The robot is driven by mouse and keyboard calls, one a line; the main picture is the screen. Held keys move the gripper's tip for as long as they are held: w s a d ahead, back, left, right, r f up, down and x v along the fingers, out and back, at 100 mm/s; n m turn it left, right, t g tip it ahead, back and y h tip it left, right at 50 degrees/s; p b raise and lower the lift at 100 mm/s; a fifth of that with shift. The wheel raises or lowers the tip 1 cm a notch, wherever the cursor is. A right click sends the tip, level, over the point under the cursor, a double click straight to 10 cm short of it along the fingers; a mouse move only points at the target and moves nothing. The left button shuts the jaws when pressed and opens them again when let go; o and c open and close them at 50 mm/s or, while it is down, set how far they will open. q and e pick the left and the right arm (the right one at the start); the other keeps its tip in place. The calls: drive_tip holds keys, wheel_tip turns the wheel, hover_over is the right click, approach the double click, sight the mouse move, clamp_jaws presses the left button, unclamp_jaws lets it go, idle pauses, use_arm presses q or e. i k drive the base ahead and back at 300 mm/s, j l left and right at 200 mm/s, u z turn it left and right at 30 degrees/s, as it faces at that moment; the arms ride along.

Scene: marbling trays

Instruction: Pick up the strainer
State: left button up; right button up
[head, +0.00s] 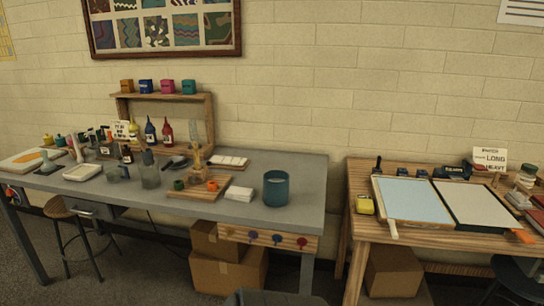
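A small dark object (174,162) lies on the grey table, behind the glass jar and left of the wooden stand. It may be the strainer, but it is too small to tell for sure. I see no other clear strainer shape. Neither of my grippers shows in the head view.
The grey table (306,178) holds a teal jar (276,188), a glass jar (150,172), a wooden board (190,192), bottles and a wooden shelf (213,120). A wooden table (450,236) with trays stands right, across a gap. A stool (58,210) and cardboard boxes (228,272) are low down.

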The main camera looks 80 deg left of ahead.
sight(173, 164)
drive_tip(key=u, duration=3.45)
